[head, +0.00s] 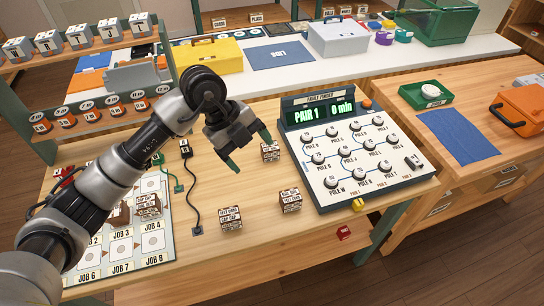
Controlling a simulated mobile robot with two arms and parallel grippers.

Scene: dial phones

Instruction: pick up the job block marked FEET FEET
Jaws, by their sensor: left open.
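Several small brown-and-white job blocks show in the head view. One block (270,151) stands by the left edge of the fault finder panel, close to my left gripper's fingertips. A second block (290,200) stands near the panel's lower left corner. A third block (231,218) stands nearer the front edge of the table. Another block (147,204) is on the job board (155,243), partly beside my arm. The lettering is too small to tell surely which is FEET FEET. My left gripper (249,150) is open and empty above the table. My right gripper is out of view.
The fault finder panel (358,155) with its knobs fills the table's right side. A black probe with a cable (193,195) lies left of the blocks. A rack of blocks (80,40) stands at the back left. Bare wood lies between the blocks.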

